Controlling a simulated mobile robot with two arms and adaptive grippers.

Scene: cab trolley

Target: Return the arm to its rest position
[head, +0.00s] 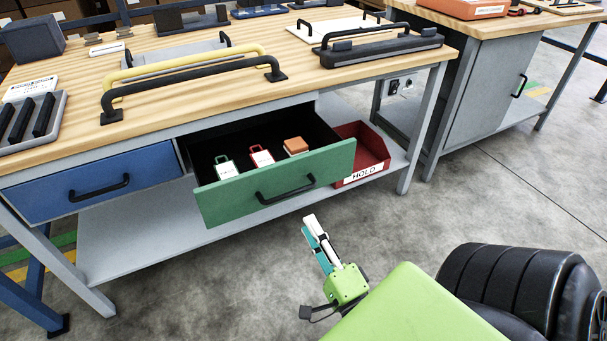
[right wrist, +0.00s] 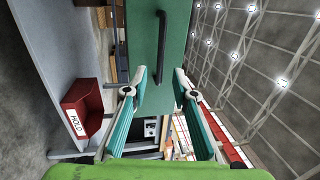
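My right gripper (head: 312,222) is in front of the workbench, low over the floor, with its white and teal fingers pointing toward the bench. In the right wrist view its fingers (right wrist: 160,76) stand apart with nothing held between them. The green drawer (head: 275,188) is pulled open, and its dark handle (head: 286,190) is clear of the gripper. The drawer front also fills the upper middle of the right wrist view (right wrist: 175,20), beyond the fingertips. My left gripper is not in view.
The blue drawer (head: 95,183) is shut. Concrete floor (head: 490,190) is clear at right.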

